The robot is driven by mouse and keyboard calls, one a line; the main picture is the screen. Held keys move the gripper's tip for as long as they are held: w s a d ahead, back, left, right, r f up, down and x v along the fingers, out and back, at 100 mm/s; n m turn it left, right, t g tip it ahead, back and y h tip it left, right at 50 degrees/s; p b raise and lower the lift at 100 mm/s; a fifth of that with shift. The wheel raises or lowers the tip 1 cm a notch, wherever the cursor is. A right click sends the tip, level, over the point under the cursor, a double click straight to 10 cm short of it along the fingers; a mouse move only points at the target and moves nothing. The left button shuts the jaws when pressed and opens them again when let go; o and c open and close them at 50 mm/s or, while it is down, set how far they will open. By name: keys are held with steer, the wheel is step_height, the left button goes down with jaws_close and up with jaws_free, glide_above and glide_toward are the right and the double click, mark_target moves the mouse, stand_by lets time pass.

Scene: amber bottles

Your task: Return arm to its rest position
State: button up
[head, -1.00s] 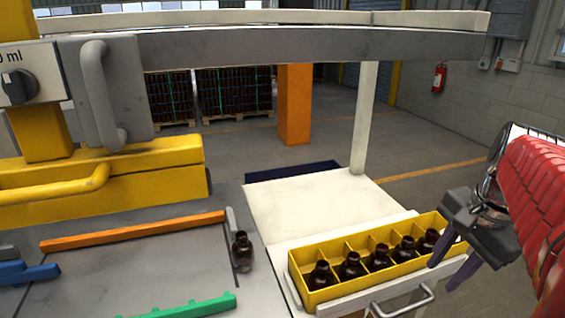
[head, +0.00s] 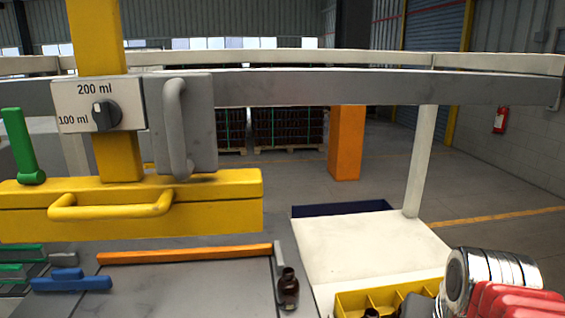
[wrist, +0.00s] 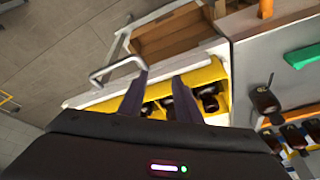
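My gripper (wrist: 160,76) shows in the wrist view with its two dark purple fingers apart and nothing between them. Beyond the fingers is the yellow crate (wrist: 216,72), with dark amber bottles in its compartments. In the head view my red and silver arm fills the lower right corner, and the gripper itself is out of frame. The crate (head: 387,294) shows there only in part, cut by the bottom edge and covered by my arm at its right.
An amber bottle (head: 288,289) stands at the right end of the orange rail (head: 185,254). A yellow beam (head: 150,205) with a handle and a dial panel stands at left. A grey rail (head: 350,88) spans above. A white post (head: 422,160) rises behind the pale platform (head: 370,250).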

steer(key=s+a+n+t+y, duration=0.1)
steer(key=s+a+n, duration=0.1)
steer(key=a+n, duration=0.3)
steer(key=a+f, duration=0.1)
steer(key=a, duration=0.3)
steer(key=shift+t, duration=0.3)
steer(key=shift+s+a, duration=0.1)
steer(key=shift+s, duration=0.1)
